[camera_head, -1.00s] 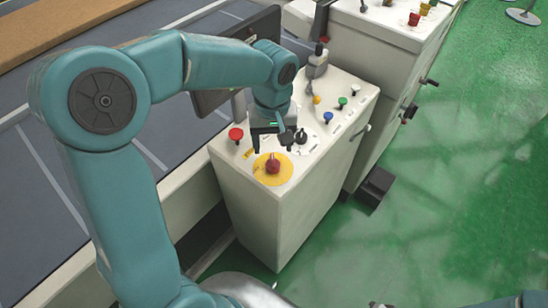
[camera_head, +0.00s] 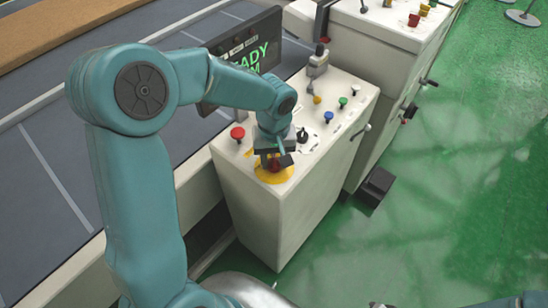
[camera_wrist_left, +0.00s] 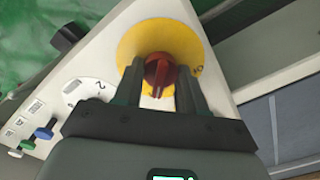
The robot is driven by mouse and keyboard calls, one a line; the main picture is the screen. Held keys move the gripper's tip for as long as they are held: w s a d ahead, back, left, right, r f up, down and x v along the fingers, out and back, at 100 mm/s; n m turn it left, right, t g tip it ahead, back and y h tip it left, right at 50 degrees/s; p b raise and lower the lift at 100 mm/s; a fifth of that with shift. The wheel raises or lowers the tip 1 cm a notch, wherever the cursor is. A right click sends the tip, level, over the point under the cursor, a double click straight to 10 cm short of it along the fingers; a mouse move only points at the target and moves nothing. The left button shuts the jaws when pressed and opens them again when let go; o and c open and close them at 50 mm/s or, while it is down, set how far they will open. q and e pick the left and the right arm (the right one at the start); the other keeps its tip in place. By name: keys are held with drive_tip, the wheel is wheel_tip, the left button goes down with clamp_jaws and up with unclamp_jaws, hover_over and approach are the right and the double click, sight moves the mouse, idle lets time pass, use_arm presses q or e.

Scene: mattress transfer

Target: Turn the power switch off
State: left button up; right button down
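The power switch (camera_wrist_left: 158,75) is a red rotary knob on a round yellow plate (camera_wrist_left: 190,35), on top of a white control cabinet (camera_head: 290,205). In the head view the knob (camera_head: 275,166) is partly covered by my left gripper (camera_head: 273,160), which is right over it. In the left wrist view my left gripper (camera_wrist_left: 158,90) is open, with one dark finger on each side of the knob. A gap shows between the left finger and the knob; contact on the right side is unclear.
A red button (camera_head: 237,133), a black selector (camera_head: 302,136), blue (camera_head: 328,117) and green (camera_head: 343,102) buttons and a grey lever (camera_head: 318,62) share the panel. A dark screen (camera_head: 245,55) with green text stands behind my arm.

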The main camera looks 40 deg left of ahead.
use_arm(q)
drive_tip(key=n+b, duration=0.3)
drive_tip(key=shift+f, duration=0.15)
drive_tip(key=n+b, duration=0.3)
drive_tip(key=n, duration=0.1)
drive_tip(key=shift+n, duration=0.3)
drive_tip(key=n+b, duration=0.2)
drive_tip(key=n, duration=0.4)
drive_tip(key=n+b, duration=0.1)
drive_tip(key=n, duration=0.3)
drive_tip(key=shift+r+b, duration=0.3)
drive_tip(key=shift+w+n, duration=0.1)
drive_tip(key=shift+n, duration=0.3)
drive_tip(key=o, duration=0.8)
drive_tip(key=shift+r, duration=0.1)
drive_tip(key=shift+o, duration=1.3)
drive_tip(key=shift+d, duration=0.1)
